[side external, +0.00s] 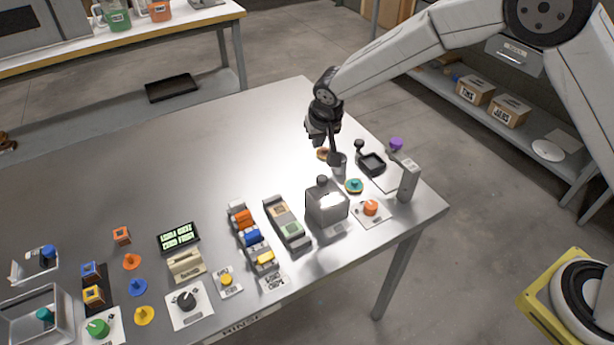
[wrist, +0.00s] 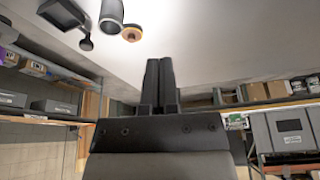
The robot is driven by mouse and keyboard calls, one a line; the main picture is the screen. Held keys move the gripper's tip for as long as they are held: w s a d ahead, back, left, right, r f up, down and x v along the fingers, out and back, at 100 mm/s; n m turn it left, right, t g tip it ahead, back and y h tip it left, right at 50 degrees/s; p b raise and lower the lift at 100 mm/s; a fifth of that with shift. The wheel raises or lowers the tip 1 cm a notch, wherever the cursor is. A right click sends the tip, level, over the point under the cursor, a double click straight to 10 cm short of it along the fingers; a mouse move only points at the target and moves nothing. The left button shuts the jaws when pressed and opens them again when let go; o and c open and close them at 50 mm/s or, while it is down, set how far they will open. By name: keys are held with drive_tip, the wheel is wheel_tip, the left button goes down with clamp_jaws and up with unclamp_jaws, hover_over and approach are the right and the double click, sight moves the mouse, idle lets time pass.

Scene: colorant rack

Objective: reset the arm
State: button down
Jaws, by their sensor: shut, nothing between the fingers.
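My gripper (side external: 332,157) is shut and empty, its dark fingers pointing down above the far right part of the metal table (side external: 150,165). In the side view its tips overlap a grey cylindrical cup (side external: 339,168); I cannot tell whether they touch it. In the wrist view the shut fingers (wrist: 159,85) stand side by side, with the cup (wrist: 110,14) to their upper left and apart from them. The colorant rack (side external: 254,240) with orange, blue and yellow pieces stands near the table's front.
A grey box (side external: 326,203) with a knob stands in front of my gripper. A black square tray (side external: 372,165), a grey post (side external: 408,181) and an orange knob (side external: 370,208) are to the right. The table's back left is clear.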

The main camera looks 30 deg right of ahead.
drive_tip(key=shift+v, duration=1.1)
drive_tip(key=shift+d, duration=0.1)
drive_tip(key=s+d, duration=0.4)
drive_tip(key=s, duration=0.4)
drive_tip(key=s+d+r+n+g, duration=0.1)
drive_tip(key=s+d, duration=0.4)
drive_tip(key=s, duration=0.4)
drive_tip(key=s+d+r+n, duration=0.1)
drive_tip(key=s+d, duration=0.3)
drive_tip(key=s, duration=0.5)
drive_tip(key=shift+d+r+y, duration=0.2)
drive_tip(key=shift+d+y, duration=0.2)
